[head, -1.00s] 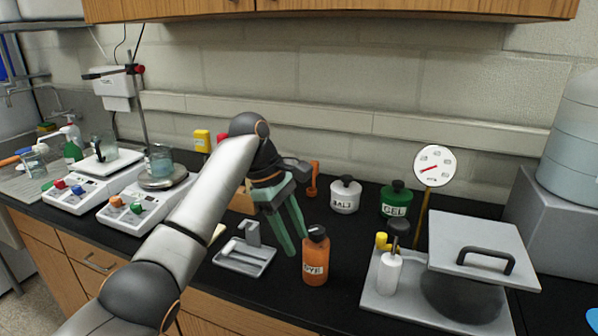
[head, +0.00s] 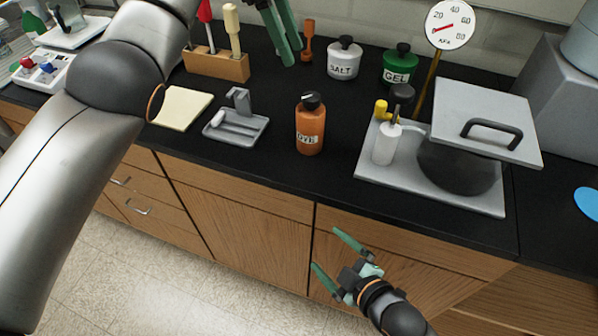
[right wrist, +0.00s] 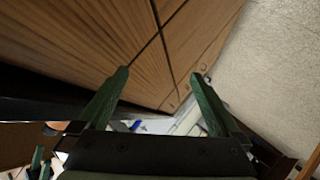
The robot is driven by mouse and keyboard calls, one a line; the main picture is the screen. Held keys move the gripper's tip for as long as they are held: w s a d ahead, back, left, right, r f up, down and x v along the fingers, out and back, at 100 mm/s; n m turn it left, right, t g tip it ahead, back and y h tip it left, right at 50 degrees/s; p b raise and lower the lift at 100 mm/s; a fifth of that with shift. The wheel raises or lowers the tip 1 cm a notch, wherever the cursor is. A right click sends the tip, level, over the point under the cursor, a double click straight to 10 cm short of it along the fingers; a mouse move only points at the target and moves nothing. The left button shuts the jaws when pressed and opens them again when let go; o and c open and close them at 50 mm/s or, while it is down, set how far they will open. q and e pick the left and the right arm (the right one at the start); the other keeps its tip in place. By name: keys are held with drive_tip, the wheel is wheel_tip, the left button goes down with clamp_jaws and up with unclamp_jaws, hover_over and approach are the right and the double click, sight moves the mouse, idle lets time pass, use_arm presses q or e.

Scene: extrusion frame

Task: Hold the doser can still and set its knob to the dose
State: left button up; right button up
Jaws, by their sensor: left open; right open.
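An orange can labelled DYE (head: 310,132) stands upright on the black bench, with a black knob (head: 311,101) bearing a light mark on top. A white SALT can (head: 344,62) and a green GEL can (head: 399,66) with a black knob stand behind it. The frames do not show which is the doser can. My left gripper (head: 294,55) is open and empty, at the top of the head view behind the DYE can. My right gripper (head: 326,250) is open and empty in front of the cabinets, below the bench edge; its fingers also show in the right wrist view (right wrist: 160,74).
A grey tray (head: 247,134) and a yellow pad (head: 181,108) lie left of the DYE can. A wooden tool rack (head: 217,66) stands behind them. A dial gauge (head: 450,24) rises behind.

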drive_tip(key=w+a+r+m+t+y, duration=0.1)
drive_tip(key=w+a+r+t+y, duration=0.15)
drive_tip(key=r, duration=0.55)
drive_tip(key=w+a+r+t+y, duration=0.1)
drive_tip(key=w+r+t+y, duration=0.15)
drive_tip(key=r, duration=0.65)
drive_tip(key=w+a+r+m+t+y, duration=0.15)
drive_tip(key=w+r, duration=0.25)
drive_tip(key=r, duration=0.4)
drive_tip(key=w+d+r+n+h, duration=0.3)
drive_tip(key=w+d+r+h, duration=0.45)
drive_tip(key=w+h, duration=0.3)
drive_tip(key=n+h, duration=0.5)
drive_tip(key=n, duration=1.4)
approach(308, 133)
drive_tip(key=shift+t, duration=0.35)
drive_tip(key=w, duration=0.3)
drive_tip(key=w+d, duration=0.1)
drive_tip(key=w, duration=0.7)
drive_tip(key=shift+d+f, duration=0.25)
drive_tip(key=shift+f, duration=0.1)
